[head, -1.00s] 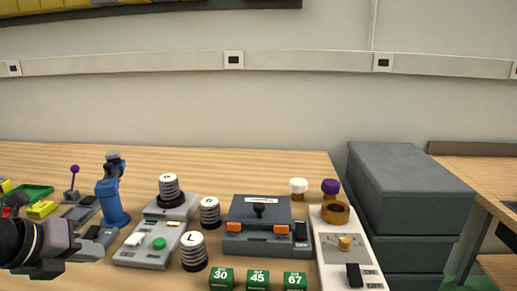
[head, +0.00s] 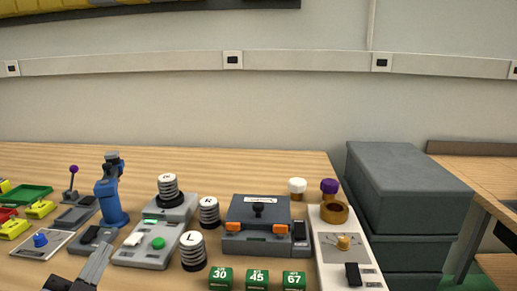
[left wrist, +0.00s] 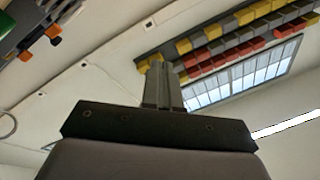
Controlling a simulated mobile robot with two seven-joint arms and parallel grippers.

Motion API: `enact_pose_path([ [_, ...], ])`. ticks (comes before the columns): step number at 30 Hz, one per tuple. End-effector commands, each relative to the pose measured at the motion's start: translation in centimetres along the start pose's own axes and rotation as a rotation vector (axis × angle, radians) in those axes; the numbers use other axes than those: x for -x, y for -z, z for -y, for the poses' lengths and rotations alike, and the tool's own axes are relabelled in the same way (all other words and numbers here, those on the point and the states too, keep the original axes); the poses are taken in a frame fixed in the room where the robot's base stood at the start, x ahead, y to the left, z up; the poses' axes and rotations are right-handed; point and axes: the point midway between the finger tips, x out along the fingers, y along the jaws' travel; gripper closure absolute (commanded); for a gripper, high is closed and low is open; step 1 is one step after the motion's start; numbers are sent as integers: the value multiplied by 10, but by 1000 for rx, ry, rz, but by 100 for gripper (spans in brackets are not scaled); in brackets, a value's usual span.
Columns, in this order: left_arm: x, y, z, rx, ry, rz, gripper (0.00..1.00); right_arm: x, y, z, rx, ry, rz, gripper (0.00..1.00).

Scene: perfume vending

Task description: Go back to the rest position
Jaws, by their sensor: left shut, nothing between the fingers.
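My left gripper (head: 97,262) is at the bottom left of the head view, with its fingers pointing up and to the right. It is shut and empty. Its fingers stand in front of the table's near edge, close to the blue dispenser's base and the grey button panel. In the left wrist view the closed fingers (left wrist: 163,85) point toward the upper wall and a window. My right gripper is not in view.
The wooden table carries a blue dispenser (head: 111,190), a grey panel with a green button (head: 158,243), striped cylinders, a dark case (head: 258,214), a white dial panel (head: 345,270) and green number blocks (head: 257,280). Grey boxes (head: 400,180) stand at right.

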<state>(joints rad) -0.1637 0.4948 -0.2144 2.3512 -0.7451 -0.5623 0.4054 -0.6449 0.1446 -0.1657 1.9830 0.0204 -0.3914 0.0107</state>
Motion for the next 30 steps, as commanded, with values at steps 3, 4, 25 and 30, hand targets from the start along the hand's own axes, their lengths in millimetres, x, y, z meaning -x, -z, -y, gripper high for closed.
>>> enact_pose_path([
  [3, 29, -58, -19, 121, -27, 306, 100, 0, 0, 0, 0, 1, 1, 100],
  [4, 39, -71, -25, 146, -41, 384, 100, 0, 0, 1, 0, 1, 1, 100],
  [25, 250, -145, -147, 417, -600, 1325, 100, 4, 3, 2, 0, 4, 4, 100],
  [30, 236, -150, -155, 436, -582, 1245, 100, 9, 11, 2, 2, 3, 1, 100],
])
